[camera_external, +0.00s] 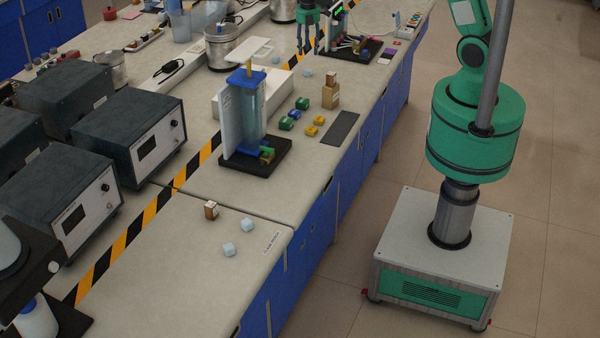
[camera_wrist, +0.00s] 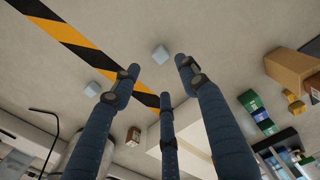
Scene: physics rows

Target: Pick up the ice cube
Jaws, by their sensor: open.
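In the wrist view, a small pale blue ice cube (camera_wrist: 160,55) lies on the pale bench top just beyond my fingertips, between the left and right ones. A second ice cube (camera_wrist: 92,89) lies to the left, beside the left finger. My gripper (camera_wrist: 160,78) has its three dark blue fingers spread, with nothing between them. In the external view my gripper (camera_external: 307,44) hangs over the far part of the bench, pointing down. An ice cube (camera_external: 307,72) shows near it there. Two more ice cubes (camera_external: 247,225) (camera_external: 229,250) lie near the front corner.
A small brown block (camera_wrist: 133,136) lies near my fingers in the wrist view.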

